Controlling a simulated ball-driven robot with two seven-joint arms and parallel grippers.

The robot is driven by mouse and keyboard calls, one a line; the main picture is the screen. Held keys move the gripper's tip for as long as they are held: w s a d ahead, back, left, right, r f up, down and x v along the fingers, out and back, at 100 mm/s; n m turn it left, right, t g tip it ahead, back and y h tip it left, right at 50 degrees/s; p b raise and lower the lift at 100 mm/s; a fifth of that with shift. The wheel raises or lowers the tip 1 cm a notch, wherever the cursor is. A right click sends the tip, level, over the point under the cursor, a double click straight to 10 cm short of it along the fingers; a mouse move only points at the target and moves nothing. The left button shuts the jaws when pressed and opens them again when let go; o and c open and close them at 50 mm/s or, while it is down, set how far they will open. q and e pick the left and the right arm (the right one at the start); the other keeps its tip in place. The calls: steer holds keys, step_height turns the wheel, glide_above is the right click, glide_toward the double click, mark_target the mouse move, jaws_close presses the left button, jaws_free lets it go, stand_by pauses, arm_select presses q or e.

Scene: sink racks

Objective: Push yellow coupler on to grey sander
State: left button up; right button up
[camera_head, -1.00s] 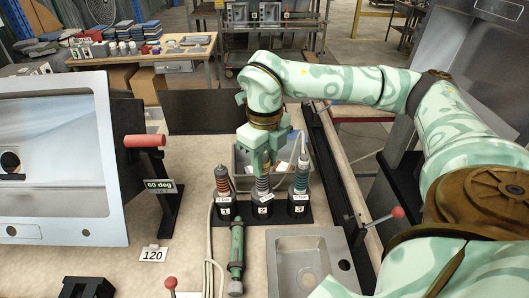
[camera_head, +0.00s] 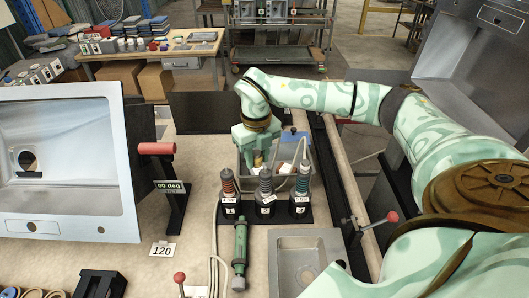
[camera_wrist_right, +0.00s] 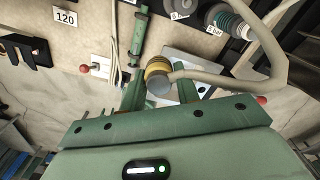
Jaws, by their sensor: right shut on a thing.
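My right gripper (camera_head: 257,155) hangs over the grey bin, behind the row of black holders. In the right wrist view (camera_wrist_right: 160,88) it is shut on the yellow coupler (camera_wrist_right: 157,67), a ribbed yellow piece with a grey round end facing the camera. In the head view only a small bit of yellow (camera_head: 258,159) shows between the fingers. The grey sander seems to be the grey-banded upright tool (camera_head: 265,182) in holder 2, apart from and in front of the gripper; I cannot be sure. My left gripper is out of view.
An orange-banded tool (camera_head: 228,183) and a teal-banded tool (camera_head: 302,181) stand either side. A pale hose (camera_wrist_right: 275,50) loops close to the gripper in the wrist view. A green tool (camera_head: 240,255) lies in front; a metal sink (camera_head: 298,260) is at front right.

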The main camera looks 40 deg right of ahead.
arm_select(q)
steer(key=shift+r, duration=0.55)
arm_select(e)
steer(key=w+d+f+m, duration=0.2)
steer(key=w+d+m, duration=0.1)
steer(key=d, duration=0.3)
steer(key=shift+w+d+f, duration=0.2)
steer(key=shift+w+d, duration=0.15)
steer(key=shift+w, duration=0.4)
arm_select(q)
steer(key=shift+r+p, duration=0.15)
steer(key=shift+p, duration=0.15)
arm_select(e)
step_height(320, 180, down, 5)
steer(key=shift+b, duration=1.1)
steer(key=shift+f, duration=0.4)
steer(key=shift+c, duration=0.9)
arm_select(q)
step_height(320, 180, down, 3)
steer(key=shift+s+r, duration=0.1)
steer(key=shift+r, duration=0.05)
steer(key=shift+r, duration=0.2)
arm_select(e)
steer(key=shift+s, duration=0.1)
